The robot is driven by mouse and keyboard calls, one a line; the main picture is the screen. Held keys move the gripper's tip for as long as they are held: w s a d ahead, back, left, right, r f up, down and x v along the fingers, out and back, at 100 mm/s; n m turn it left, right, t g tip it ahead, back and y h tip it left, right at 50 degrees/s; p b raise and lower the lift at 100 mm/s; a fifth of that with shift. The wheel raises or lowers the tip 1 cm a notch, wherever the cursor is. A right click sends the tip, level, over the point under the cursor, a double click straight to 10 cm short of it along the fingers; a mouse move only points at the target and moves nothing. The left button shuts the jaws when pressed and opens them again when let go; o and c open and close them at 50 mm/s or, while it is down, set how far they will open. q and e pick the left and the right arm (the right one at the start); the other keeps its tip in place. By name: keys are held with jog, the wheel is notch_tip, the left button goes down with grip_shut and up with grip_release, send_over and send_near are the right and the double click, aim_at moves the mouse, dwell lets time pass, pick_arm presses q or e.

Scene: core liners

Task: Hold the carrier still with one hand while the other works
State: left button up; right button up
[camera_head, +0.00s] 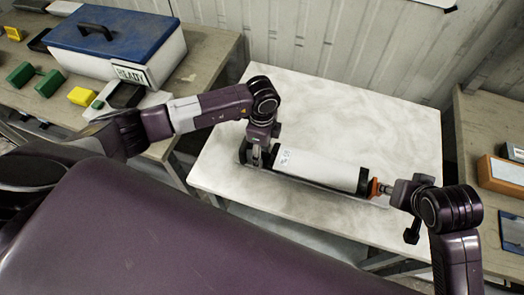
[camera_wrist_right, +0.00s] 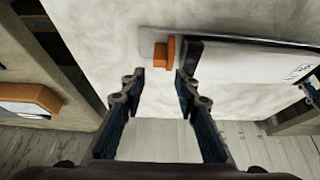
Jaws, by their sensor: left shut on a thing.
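The carrier (camera_head: 376,202) is a thin grey plate lying on the pale table, with a white cylinder (camera_head: 318,168) along it. A black holder (camera_head: 364,181) stands at the cylinder's right end. An orange piece (camera_head: 374,187) sticks out beyond it and also shows in the right wrist view (camera_wrist_right: 162,53). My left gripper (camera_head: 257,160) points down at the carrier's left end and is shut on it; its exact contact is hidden. My right gripper (camera_head: 388,190) is beside the orange piece; in the right wrist view its fingers (camera_wrist_right: 160,76) are open and empty, short of that piece.
The pale table (camera_head: 320,100) is clear behind and in front of the carrier. A left bench holds a blue-lidded box (camera_head: 115,42), a READY sign (camera_head: 131,74) and green and yellow blocks. A right bench holds an orange bin (camera_head: 500,174). A corrugated wall stands behind.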

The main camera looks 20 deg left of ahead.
jog(key=shift+c, duration=0.6)
grip_shut()
jog(key=m+g+y, duration=0.2)
jog(key=m+g, duration=0.4)
jog(key=m, duration=1.2)
send_near(386, 196)
jog(key=d+f, duration=0.2)
jog(key=f, duration=0.1)
jog(key=shift+f, duration=0.15)
jog(key=shift+s+a, duration=0.15)
jog(key=shift+a, duration=1.85)
